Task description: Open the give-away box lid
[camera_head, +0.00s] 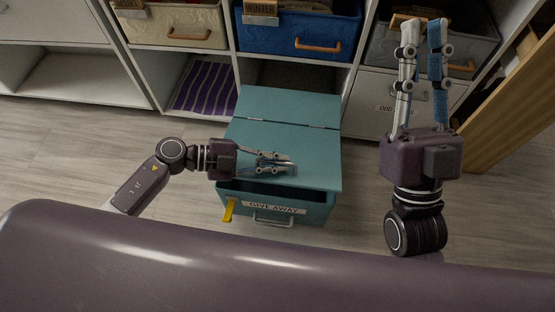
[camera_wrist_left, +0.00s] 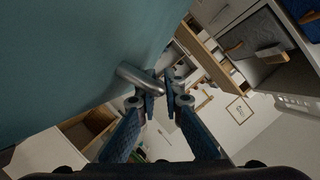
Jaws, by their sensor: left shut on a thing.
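The teal give-away box (camera_head: 318,208) stands on the floor in front of the shelving, with a "GIVE AWAY" label (camera_head: 274,208) on its front. Its hinged teal lid (camera_head: 318,155) is slightly raised at the front, with a dark gap under the front edge. My left gripper (camera_head: 285,163) is over the lid, shut on the metal lid handle (camera_head: 292,169). In the left wrist view the handle (camera_wrist_left: 138,79) is a metal bar at the fingertips, beside the teal lid surface (camera_wrist_left: 70,50). My right gripper (camera_head: 424,24) is raised at the right, open and empty, away from the box.
Cubby shelving behind holds a beige bin (camera_head: 170,28), a blue bin (camera_head: 275,36) and a grey bin (camera_head: 475,52). A purple striped cloth (camera_head: 205,87) lies in a lower cubby. A yellow tag (camera_head: 229,210) hangs at the box's left front. Floor to the left is clear.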

